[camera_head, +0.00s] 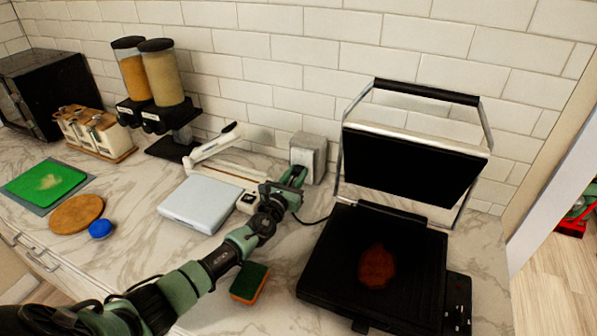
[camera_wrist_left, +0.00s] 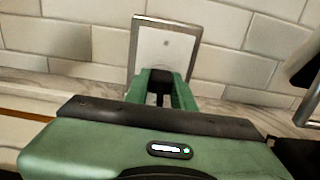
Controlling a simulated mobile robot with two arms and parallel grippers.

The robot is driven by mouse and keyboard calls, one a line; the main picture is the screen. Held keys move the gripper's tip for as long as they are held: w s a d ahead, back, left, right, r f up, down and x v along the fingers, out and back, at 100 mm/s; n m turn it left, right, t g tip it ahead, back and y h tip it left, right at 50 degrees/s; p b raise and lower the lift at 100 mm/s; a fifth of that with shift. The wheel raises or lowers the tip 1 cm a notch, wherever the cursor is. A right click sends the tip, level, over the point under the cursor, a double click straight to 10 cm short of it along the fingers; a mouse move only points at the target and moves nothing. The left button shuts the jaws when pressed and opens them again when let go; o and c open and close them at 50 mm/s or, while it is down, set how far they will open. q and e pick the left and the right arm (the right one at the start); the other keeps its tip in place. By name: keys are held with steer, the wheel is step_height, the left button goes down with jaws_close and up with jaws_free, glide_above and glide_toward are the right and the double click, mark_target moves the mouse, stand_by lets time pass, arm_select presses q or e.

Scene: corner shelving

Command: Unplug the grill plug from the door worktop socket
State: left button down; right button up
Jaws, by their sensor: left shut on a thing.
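The worktop socket (camera_head: 310,146) is a grey box standing against the tiled wall, left of the grill (camera_head: 372,262). In the left wrist view its pale face with a metal frame (camera_wrist_left: 167,45) is straight ahead. My left gripper (camera_head: 296,178) is at the lower front of the socket, its fingers shut on the grill plug. In the left wrist view a dark piece, apparently the plug (camera_wrist_left: 160,77), shows between the green fingers; the fingers hide the rest. I cannot tell if its pins are in the socket. A black cable (camera_head: 315,221) runs from the grill towards the gripper. My right gripper is out of view.
The grill's lid stands open, with a brown patty (camera_head: 377,266) on its plate. A white kitchen scale (camera_head: 200,204) lies left of my left arm. A sponge (camera_head: 250,282) lies near the front edge. Dispensers (camera_head: 163,80) stand at the back left.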

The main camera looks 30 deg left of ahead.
mark_target(296, 175)
arm_select(q)
steer(key=shift+s, duration=0.1)
stand_by(0.3)
steer(key=shift+s, duration=0.2)
steer(key=shift+s+d+r+p, duration=0.1)
steer(key=shift+s+p, duration=0.35)
steer(key=shift+s, duration=0.35)
steer(key=shift+s+d+p, duration=0.1)
steer(key=shift+s+p, duration=0.55)
steer(key=shift+s, duration=1.25)
